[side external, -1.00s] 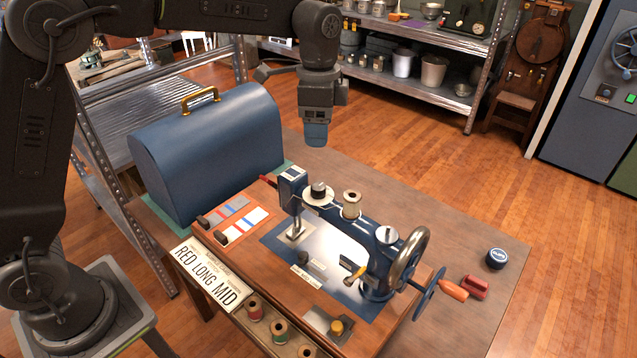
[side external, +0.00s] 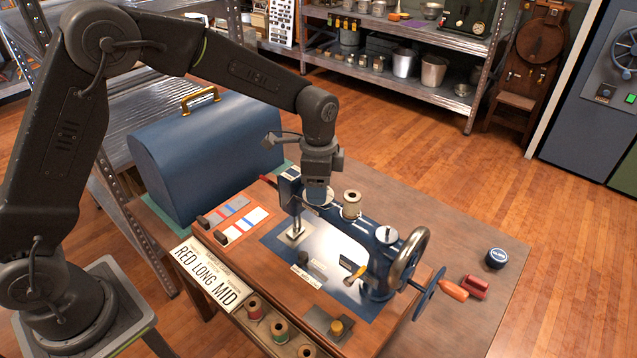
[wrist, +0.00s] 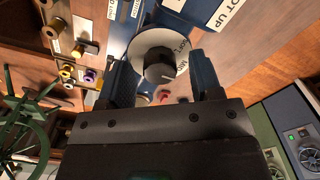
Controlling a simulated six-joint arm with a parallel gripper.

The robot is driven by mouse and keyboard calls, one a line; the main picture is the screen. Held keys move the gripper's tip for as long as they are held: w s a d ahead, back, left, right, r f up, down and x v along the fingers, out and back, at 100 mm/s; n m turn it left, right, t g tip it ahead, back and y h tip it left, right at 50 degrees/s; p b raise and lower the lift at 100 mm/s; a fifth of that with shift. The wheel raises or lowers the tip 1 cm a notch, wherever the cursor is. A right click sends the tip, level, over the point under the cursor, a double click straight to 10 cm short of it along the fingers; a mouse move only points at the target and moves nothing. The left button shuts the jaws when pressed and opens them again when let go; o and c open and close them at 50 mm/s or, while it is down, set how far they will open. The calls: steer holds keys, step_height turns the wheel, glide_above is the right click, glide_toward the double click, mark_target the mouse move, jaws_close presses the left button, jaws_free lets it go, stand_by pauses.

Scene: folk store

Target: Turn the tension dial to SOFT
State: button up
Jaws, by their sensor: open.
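The tension dial is a black knob (wrist: 158,68) on a white disc (wrist: 140,45) on the head of the blue sewing machine (side external: 375,240). My gripper (wrist: 163,75) is open, with one finger on each side of the knob. Gaps show between the fingers and the knob. In the side external view my gripper (side external: 318,196) points down over the machine's head and hides most of the dial. I cannot tell the dial's setting for certain.
A spool (side external: 351,203) stands on the machine's arm close to the right of my gripper. A handwheel (side external: 410,255) is at the right end. A domed blue case (side external: 210,150) stands behind left. A card reads RED LONG MID (side external: 207,276).

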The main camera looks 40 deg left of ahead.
steer(key=shift+c, duration=0.3)
steer(key=c, duration=0.9)
steer(key=shift+o, duration=0.2)
steer(key=shift+n, duration=0.3)
steer(key=n, duration=0.5)
steer(key=shift+n, duration=0.3)
steer(key=n, duration=0.5)
steer(key=shift+n, duration=0.3)
steer(key=o, duration=0.9)
